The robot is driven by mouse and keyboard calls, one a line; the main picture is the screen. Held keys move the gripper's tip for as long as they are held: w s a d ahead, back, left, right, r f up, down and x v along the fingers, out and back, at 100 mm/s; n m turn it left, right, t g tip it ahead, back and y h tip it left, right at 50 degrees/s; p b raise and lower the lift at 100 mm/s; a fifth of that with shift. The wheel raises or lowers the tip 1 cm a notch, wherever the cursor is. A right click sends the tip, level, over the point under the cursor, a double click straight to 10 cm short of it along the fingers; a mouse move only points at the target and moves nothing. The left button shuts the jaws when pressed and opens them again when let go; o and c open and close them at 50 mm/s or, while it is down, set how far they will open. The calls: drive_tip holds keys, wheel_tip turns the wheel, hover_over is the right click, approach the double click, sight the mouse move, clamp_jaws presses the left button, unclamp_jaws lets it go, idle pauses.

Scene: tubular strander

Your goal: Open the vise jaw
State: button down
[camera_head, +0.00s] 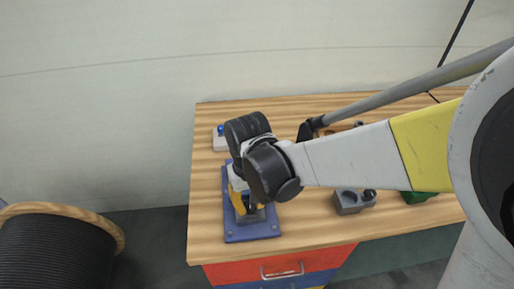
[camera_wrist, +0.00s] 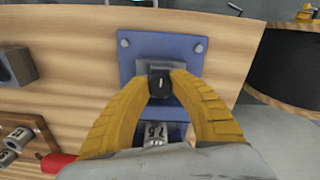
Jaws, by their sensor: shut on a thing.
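The vise stands on a blue base plate (camera_head: 231,228) near the left end of the wooden bench, and the plate also shows in the wrist view (camera_wrist: 130,62). My gripper (camera_wrist: 161,84) reaches over the vise, its yellow fingers closed on a small black vise handle (camera_wrist: 160,82). The grey vise body (camera_wrist: 158,65) shows just behind the handle. In the head view my gripper (camera_head: 242,204) is low over the plate, and my wrist hides much of the vise. The jaw opening cannot be made out.
The wooden bench (camera_head: 210,190) has a grey block (camera_head: 347,203) and a green object (camera_head: 418,197) to the right. A white box with a blue button (camera_head: 220,139) is behind. Red drawers (camera_head: 230,273) are below. A cable reel (camera_head: 45,255) stands left.

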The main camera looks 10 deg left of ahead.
sight(250, 205)
drive_tip(key=c, duration=1.1)
unclamp_jaws()
drive_tip(key=shift+c, duration=0.2)
wheel_tip(250, 205, up, 12)
drive_tip(key=s+d+r+m+t, duration=0.1)
drive_tip(key=d+m+t, duration=0.1)
drive_tip(key=d, duration=1)
drive_tip(key=s+d+m+t, duration=0.2)
drive_tip(key=d+t, duration=0.3)
drive_tip(key=d, duration=0.8)
drive_tip(key=shift+r+m, duration=0.35)
drive_tip(key=shift+m, duration=0.45)
